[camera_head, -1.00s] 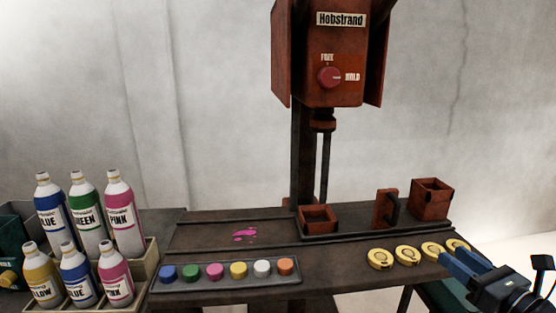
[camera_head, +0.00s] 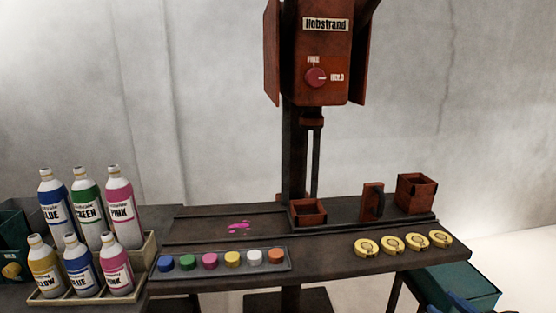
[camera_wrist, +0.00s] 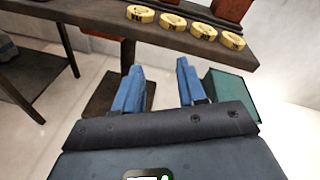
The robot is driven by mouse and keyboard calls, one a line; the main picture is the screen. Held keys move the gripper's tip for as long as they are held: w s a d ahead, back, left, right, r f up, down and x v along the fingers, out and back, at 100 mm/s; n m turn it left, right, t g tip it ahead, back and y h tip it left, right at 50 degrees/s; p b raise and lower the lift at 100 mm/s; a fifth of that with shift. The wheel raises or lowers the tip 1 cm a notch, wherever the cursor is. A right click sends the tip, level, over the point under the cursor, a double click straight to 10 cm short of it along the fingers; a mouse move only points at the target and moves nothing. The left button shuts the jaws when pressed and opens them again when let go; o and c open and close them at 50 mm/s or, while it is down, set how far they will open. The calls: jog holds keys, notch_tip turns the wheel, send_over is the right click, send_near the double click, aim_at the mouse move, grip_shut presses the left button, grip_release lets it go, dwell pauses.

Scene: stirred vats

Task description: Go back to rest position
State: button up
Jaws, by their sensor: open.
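My gripper (camera_wrist: 158,82) shows in the wrist view with its two blue fingers apart and nothing between them. It is off the table's front edge, below the yellow discs. In the head view only a bit of blue (camera_head: 455,303) shows at the bottom right edge. The dark table (camera_head: 200,277) carries the red-brown Hobstrand machine (camera_head: 322,75), whose red knob (camera_head: 316,77) is turned toward HOLD.
Several yellow discs (camera_head: 391,243) lie near the table's right front edge. A teal bin (camera_head: 470,287) stands below that end. Several bottles (camera_head: 90,205) stand in a rack at left, beside a tray (camera_head: 218,263) of coloured caps. A pink spill (camera_head: 238,226) marks the tabletop.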

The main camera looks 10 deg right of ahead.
jog(key=s+a+f+n+g+h, duration=0.1)
jog(key=s+a+f+n, duration=0.2)
jog(key=s, duration=0.4)
jog(key=s+a+f+n+g+h+p, duration=0.1)
jog(key=s+a+n, duration=0.2)
jog(key=s+n, duration=0.35)
jog(key=s+a+f+n+h, duration=0.1)
jog(key=s+a+f+n, duration=0.2)
jog(key=s, duration=0.4)
jog(key=s+a+r+n, duration=0.3)
jog(key=s+r+n, duration=0.4)
jog(key=s+n, duration=0.1)
jog(key=s+a+r+n+y, duration=0.1)
jog(key=s+a+r+n, duration=0.3)
jog(key=s+r+n, duration=0.3)
jog(key=s+n+p, duration=0.1)
jog(key=n, duration=0.2)
jog(key=shift+s+a+t+y, duration=0.15)
jog(key=shift+a+t+y, duration=0.15)
jog(key=shift+f, duration=0.1)
